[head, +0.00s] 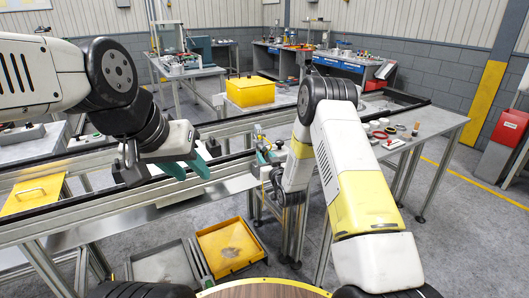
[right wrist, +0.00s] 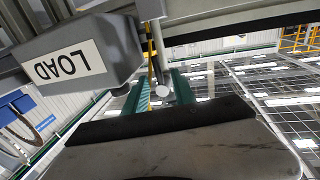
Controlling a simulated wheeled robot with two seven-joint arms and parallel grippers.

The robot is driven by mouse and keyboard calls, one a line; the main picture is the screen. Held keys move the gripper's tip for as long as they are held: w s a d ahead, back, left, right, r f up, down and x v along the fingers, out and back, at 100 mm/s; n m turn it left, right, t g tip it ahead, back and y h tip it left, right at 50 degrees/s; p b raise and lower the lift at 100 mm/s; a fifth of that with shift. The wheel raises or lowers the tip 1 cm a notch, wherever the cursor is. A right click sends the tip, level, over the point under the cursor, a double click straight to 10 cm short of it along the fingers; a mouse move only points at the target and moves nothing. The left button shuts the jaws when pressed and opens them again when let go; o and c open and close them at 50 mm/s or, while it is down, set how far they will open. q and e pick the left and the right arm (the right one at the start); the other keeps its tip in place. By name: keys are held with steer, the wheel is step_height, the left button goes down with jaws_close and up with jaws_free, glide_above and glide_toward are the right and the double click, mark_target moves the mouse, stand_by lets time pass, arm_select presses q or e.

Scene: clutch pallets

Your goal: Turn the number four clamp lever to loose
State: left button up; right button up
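In the right wrist view, a thin grey rod with a pale round end (right wrist: 162,91), apparently a clamp lever, hangs between the teal fingers of my right gripper (right wrist: 160,92). The fingers stand apart on either side of it; I see gaps, and no clear grip. No number four is readable. A grey housing labelled LOAD (right wrist: 68,66), upside down in this view, is beside the rod. In the head view, my right gripper (head: 265,160) is at the rail's small fixture, mostly hidden by my arm. My left gripper (head: 187,168) is open and empty above the rail.
A conveyor rail (head: 225,135) crosses the view. A yellow box (head: 250,91) stands behind it. A yellow plate with a handle (head: 35,194) lies at left. A yellow bin (head: 231,248) is low in front. A bench with small parts (head: 425,122) is at right.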

steer(key=shift+w+a, duration=0.2)
steer(key=shift+w, duration=0.45)
jaws_close()
